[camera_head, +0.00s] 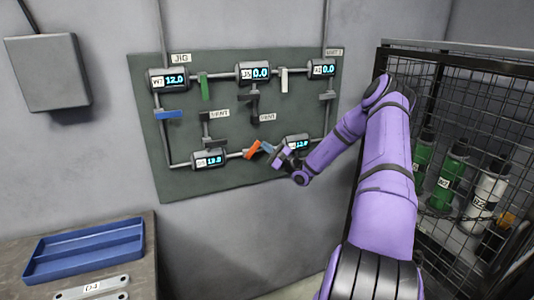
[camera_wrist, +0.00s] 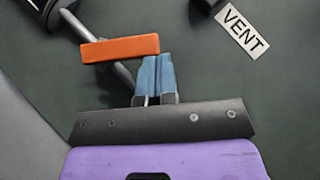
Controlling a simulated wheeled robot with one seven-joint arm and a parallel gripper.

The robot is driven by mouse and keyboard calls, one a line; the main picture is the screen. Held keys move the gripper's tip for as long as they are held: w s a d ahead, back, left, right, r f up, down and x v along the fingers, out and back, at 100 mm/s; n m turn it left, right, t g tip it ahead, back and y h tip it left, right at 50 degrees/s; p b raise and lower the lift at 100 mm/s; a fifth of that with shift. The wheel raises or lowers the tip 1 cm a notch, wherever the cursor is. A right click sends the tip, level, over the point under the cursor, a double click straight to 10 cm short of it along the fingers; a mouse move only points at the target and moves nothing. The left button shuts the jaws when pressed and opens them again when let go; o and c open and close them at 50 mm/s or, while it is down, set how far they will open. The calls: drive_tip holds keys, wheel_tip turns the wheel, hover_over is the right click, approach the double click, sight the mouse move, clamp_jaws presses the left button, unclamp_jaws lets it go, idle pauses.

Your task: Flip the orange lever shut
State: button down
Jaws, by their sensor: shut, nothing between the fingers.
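The orange lever (camera_head: 253,149) sits on the lower pipe of the green panel (camera_head: 180,178), between two gauges. In the head view it slants across the pipe. In the wrist view the orange lever (camera_wrist: 120,49) lies just above and left of my fingertips, crossing the grey pipe. My gripper (camera_head: 267,147) reaches in from the right, beside the lever. In the wrist view my gripper's blue fingers (camera_wrist: 156,66) are together and empty. Their tips are close to the lever's right end; I cannot tell whether they touch it.
A blue lever (camera_head: 169,114), green lever (camera_head: 204,87) and white lever (camera_head: 284,80) are on the other pipes. The lower left gauge (camera_head: 208,159) reads 13.0. A VENT label (camera_wrist: 244,32) is near my fingers. A mesh cage (camera_head: 460,110) with cylinders stands right.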

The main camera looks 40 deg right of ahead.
drive_tip(key=n+g, duration=0.1)
drive_tip(key=a+r+n+g, duration=0.1)
drive_tip(key=n, duration=0.1)
drive_tip(key=r+n+g, duration=0.1)
drive_tip(key=shift+w+a+r+n+g+y, duration=0.25)
drive_tip(key=shift+w+a+n+g+y, duration=0.05)
drive_tip(key=shift+a+n+g+y, duration=0.1)
drive_tip(key=w+d+v, duration=0.1)
drive_tip(key=d+v, duration=0.1)
drive_tip(key=v, duration=1.1)
drive_tip(key=shift+w+d+f, duration=0.2)
drive_tip(key=shift+d+f, duration=0.05)
